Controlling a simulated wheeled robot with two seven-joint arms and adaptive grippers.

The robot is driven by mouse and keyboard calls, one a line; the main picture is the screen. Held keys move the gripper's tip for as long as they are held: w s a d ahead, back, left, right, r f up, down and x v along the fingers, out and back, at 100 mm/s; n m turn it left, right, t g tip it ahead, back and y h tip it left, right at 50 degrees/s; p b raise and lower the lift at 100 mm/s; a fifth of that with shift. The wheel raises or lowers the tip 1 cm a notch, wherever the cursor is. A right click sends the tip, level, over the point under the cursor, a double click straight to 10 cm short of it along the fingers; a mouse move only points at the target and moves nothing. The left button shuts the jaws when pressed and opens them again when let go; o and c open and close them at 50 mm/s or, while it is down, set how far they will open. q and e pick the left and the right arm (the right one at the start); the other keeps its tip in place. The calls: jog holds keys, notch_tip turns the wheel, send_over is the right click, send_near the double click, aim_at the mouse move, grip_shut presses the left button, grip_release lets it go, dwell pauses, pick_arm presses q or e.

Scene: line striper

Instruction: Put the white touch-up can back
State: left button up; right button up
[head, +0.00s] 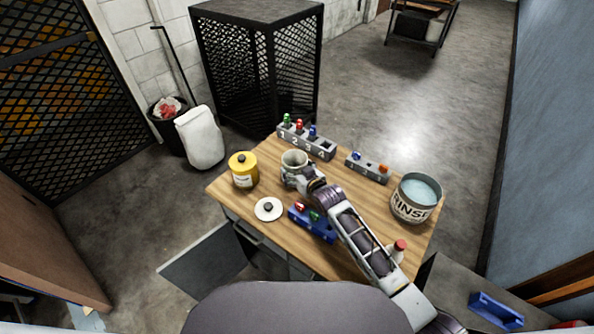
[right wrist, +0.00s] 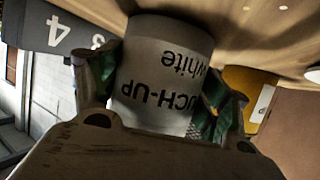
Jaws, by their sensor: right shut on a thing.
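The white touch-up can (head: 294,158) is a pale cylinder with an open top, near the middle back of the wooden table. In the right wrist view its label (right wrist: 160,80) reads "TOUCH-UP white", upside down. My right gripper (head: 289,179) is shut on the can's sides, with a finger on each side. I cannot tell whether the can's base touches the table. A round white lid with a dark knob (head: 262,214) lies on the table in front of the can. My left gripper is not in view.
A yellow can (head: 243,172) stands left of the white can. Behind is a grey numbered rack (head: 309,143), its slot 4 empty. A smaller grey rack (head: 367,168) and the RINSE bucket (head: 413,205) stand right. A blue tray (head: 318,228) and red-capped bottle (head: 397,251) are near my right arm.

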jog(key=shift+f, duration=0.1)
jog(key=o, duration=1.3)
jog(key=shift+v, duration=6.05)
jog(key=shift+w, duration=0.1)
